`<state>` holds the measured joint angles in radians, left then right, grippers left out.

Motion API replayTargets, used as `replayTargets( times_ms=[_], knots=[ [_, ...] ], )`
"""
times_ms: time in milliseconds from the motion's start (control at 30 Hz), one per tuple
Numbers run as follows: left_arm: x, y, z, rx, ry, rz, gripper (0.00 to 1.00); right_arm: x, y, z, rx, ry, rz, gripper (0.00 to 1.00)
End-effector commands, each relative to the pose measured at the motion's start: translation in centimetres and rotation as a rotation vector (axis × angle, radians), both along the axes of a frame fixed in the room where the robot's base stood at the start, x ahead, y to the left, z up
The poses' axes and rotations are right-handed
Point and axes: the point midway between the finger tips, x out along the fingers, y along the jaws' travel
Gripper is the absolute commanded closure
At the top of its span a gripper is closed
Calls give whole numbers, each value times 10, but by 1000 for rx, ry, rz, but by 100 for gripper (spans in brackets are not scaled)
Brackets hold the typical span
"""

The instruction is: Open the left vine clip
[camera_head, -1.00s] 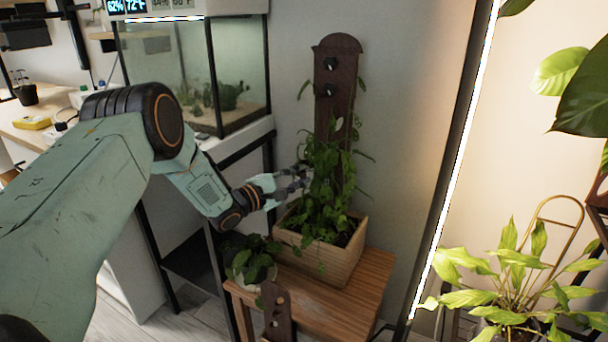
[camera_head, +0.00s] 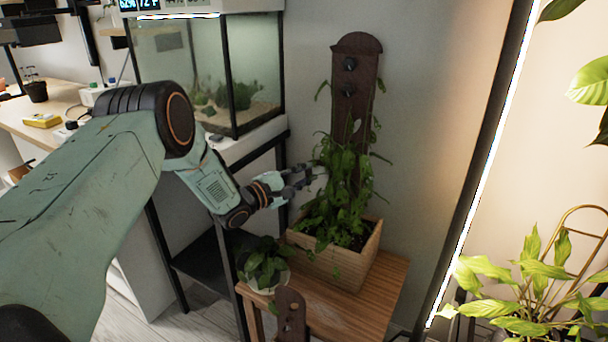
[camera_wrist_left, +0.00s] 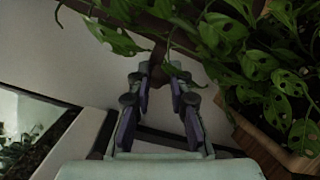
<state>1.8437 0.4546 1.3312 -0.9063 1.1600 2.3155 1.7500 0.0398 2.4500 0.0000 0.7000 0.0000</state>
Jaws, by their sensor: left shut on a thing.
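A leafy vine (camera_head: 335,195) climbs a dark brown upright board (camera_head: 357,110) from a wooden planter box (camera_head: 335,262). My left gripper (camera_head: 318,173) reaches in from the left at the vine's left edge, beside the board. In the left wrist view my left gripper (camera_wrist_left: 158,80) has its fingertips close together on a small dark brown piece, which I take to be the left vine clip (camera_wrist_left: 158,64). Its details are too dark to read, and leaves partly cover the area. Two dark round knobs (camera_head: 349,64) show higher on the board. My right gripper is not in view.
The planter stands on a wooden bench (camera_head: 375,300) with a small potted plant (camera_head: 263,268) at its left. A glass tank (camera_head: 215,75) on a stand is behind my arm. A second brown board (camera_head: 289,312) rises at the bottom. Another plant (camera_head: 510,285) is at the right.

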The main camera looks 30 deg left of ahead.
Motion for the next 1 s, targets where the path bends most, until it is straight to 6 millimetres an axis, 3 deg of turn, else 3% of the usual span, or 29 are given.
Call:
replayTargets(
  times_ms=[133,167,433,767,1000],
  knots=[
    [2,5,6,-5,-11,11,100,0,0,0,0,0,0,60],
    [2,5,6,-5,-11,11,80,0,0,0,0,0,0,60],
    [2,4,4,-4,-7,6,57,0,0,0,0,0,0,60],
    [0,4,2,-3,-4,4,57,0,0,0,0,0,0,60],
    [-28,16,2,-7,-3,8,57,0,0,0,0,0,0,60]
  ],
)
